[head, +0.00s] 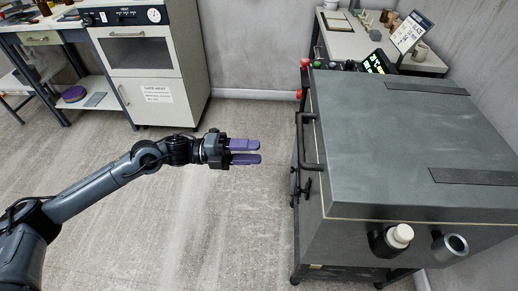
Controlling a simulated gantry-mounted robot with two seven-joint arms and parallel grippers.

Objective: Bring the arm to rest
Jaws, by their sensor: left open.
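My left arm (115,175) comes in from the lower left and reaches over the open floor. My left gripper (258,151) has purple fingers with a narrow gap between them. It is open, and nothing shows between the fingers. It points right, apart from the large grey box-shaped unit. My right gripper is not in view.
The grey lidded unit (400,130) with a front handle (308,140) stands close on the right. A white oven cabinet (150,60) is at the back left beside a workbench (42,25). A table (355,40) stands at the back right. The floor (180,240) is clear.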

